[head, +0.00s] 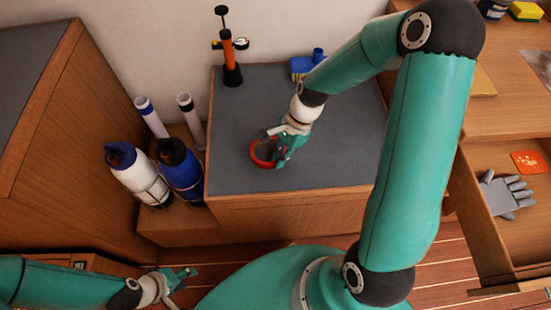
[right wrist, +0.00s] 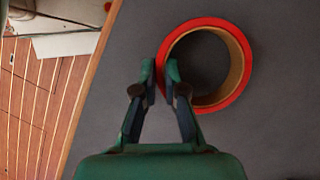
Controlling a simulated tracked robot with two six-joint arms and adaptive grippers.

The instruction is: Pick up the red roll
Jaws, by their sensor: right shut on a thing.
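The red roll (head: 257,159) is a ring of tape with a tan inner core. It sits at the grey top of the low cabinet and also shows in the right wrist view (right wrist: 246,76). My right gripper (head: 279,157) is at the roll's side. In the right wrist view its two fingers (right wrist: 160,73) are shut on the near-left part of the ring's wall, one finger outside and one inside. Whether the roll is clear of the surface cannot be told. My left gripper (head: 184,283) is low at the left, away from the roll, with its fingers apart and empty.
The grey cabinet top (head: 335,165) is mostly clear around the roll. An orange pump (head: 228,55) and a blue brush (head: 302,67) stand at its back. Bottles (head: 138,177) and white tubes (head: 192,118) stand left. An open drawer at right holds a grey glove (head: 504,193).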

